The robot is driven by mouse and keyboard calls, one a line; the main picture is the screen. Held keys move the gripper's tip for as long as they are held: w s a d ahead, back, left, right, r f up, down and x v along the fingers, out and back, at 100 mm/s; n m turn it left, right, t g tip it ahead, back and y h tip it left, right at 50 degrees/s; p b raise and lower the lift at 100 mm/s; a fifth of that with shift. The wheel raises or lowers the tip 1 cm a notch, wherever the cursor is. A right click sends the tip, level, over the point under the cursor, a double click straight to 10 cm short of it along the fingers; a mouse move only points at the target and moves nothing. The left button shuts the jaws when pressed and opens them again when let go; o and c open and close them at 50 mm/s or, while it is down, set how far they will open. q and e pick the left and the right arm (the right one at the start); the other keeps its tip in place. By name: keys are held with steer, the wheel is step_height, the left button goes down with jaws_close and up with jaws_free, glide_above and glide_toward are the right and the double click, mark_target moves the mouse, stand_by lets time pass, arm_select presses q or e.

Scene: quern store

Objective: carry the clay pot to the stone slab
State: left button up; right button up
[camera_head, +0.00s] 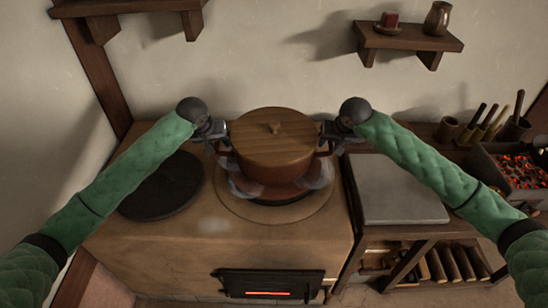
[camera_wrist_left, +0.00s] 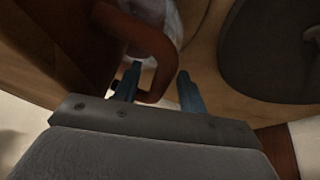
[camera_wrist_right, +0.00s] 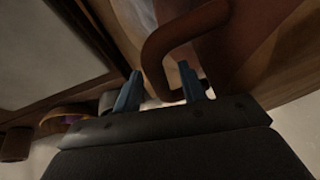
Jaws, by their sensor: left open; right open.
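The clay pot (camera_head: 275,172) is reddish-brown with a wooden lid (camera_head: 275,138) and a handle on each side. It stands upright on the round hob of the clay stove. My left gripper (camera_head: 222,140) is open at the pot's left handle; the left wrist view shows the handle (camera_wrist_left: 158,82) between its fingers (camera_wrist_left: 157,88). My right gripper (camera_head: 328,140) is open at the right handle; the right wrist view shows that handle (camera_wrist_right: 155,65) between its fingers (camera_wrist_right: 163,90). Whether any finger touches a handle I cannot tell. The grey stone slab (camera_head: 400,190) lies bare on the wooden bench to the right.
A dark round plate (camera_head: 162,188) lies on the stove left of the pot. The stove's fire door (camera_head: 270,284) glows at the front. A brazier of hot coals (camera_head: 522,170) and tool pots (camera_head: 448,130) stand right of the slab. A wall shelf (camera_head: 412,40) hangs above.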

arm_select(q)
jaws_close()
arm_select(e)
jaws_close()
arm_select(q)
steer(key=shift+w+r, duration=0.1)
steer(key=shift+r, duration=0.05)
arm_select(e)
steer(key=shift+w+r, duration=0.1)
stand_by(0.8)
